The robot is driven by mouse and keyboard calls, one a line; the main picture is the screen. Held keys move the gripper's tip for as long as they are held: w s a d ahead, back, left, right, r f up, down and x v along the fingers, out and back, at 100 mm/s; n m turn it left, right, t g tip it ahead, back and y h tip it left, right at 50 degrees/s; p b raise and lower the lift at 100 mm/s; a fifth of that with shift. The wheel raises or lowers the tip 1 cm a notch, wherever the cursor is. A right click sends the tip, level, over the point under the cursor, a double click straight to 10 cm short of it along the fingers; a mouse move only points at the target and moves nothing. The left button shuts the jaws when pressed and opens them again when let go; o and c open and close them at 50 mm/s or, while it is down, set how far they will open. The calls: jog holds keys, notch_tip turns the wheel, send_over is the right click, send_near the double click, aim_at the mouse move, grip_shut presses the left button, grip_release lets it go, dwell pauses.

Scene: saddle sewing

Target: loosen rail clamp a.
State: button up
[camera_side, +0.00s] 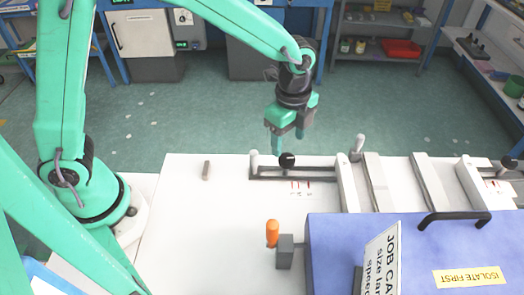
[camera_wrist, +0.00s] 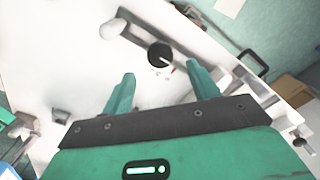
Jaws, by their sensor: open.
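A round black knob (camera_side: 286,160) sits on a dark slotted rail (camera_side: 300,179) near the far edge of the white table. In the wrist view the black knob (camera_wrist: 159,54) is centred ahead of my fingertips, with a gap to each finger. A white peg-like handle (camera_side: 253,160) stands at the rail's left end; it also shows in the wrist view (camera_wrist: 111,29). My gripper (camera_side: 289,146) is open and empty, pointing down just above the knob. No letter marking clamp a is legible. Small red marks lie on the table beside the rail.
A second white handle (camera_side: 357,144) stands right of the rail. A similar knob (camera_side: 508,162) is at far right. A blue box (camera_side: 340,240) with cards and an orange handle (camera_side: 272,233) stand in front. A small block (camera_side: 206,170) lies left; the table there is mostly clear.

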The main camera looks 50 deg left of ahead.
aim_at(287, 158)
jog(key=shift+f, duration=2.9)
jog(key=c, duration=1)
